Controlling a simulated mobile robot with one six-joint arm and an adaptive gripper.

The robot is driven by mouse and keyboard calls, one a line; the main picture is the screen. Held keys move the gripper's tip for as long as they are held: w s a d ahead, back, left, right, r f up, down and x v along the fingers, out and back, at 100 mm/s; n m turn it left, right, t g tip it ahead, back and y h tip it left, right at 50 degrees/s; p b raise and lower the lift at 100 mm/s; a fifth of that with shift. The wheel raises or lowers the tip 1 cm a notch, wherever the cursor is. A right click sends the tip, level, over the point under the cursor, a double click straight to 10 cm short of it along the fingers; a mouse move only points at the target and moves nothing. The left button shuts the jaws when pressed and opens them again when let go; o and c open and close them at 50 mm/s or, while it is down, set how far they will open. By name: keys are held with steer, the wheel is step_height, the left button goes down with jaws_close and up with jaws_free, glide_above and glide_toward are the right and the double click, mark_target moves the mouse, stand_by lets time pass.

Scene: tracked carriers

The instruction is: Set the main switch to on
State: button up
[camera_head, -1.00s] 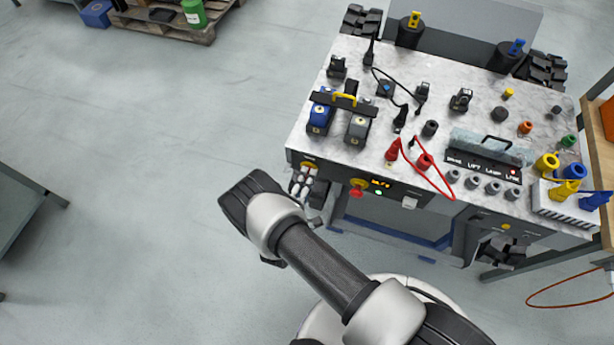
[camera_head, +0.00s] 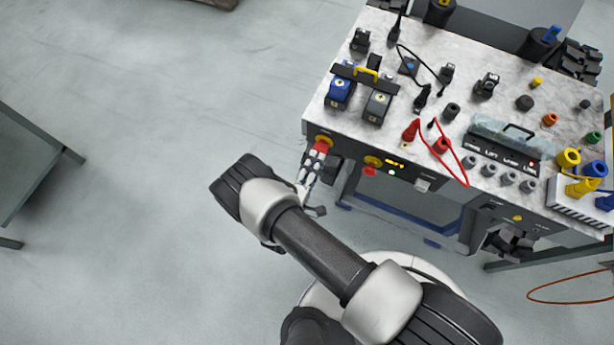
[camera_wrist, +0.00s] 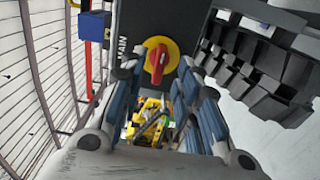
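The main switch (camera_wrist: 160,61) is a red handle on a yellow disc, beside the label MAIN, on a dark panel in the wrist view. Its handle lies roughly upright in that picture, along the line of the sideways lettering. In the head view the switch (camera_head: 321,146) shows red and yellow at the left end of the carrier's front panel. My gripper (camera_head: 314,163) is just in front of it. In the wrist view my gripper (camera_wrist: 160,80) is open and empty, its fingers to either side below the handle. Whether a fingertip touches the switch I cannot tell.
Right of the switch are a yellow-and-red control (camera_head: 371,165), a lit display (camera_head: 396,164) and a pale rocker (camera_head: 422,185). The carrier's marbled top (camera_head: 335,118) holds battery-like blocks, cables and sockets. A grey table (camera_head: 30,160) stands left. The floor between is clear.

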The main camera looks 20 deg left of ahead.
steer(key=s, duration=0.7)
steer(key=shift+a, duration=0.2)
steer(key=shift+s, duration=0.1)
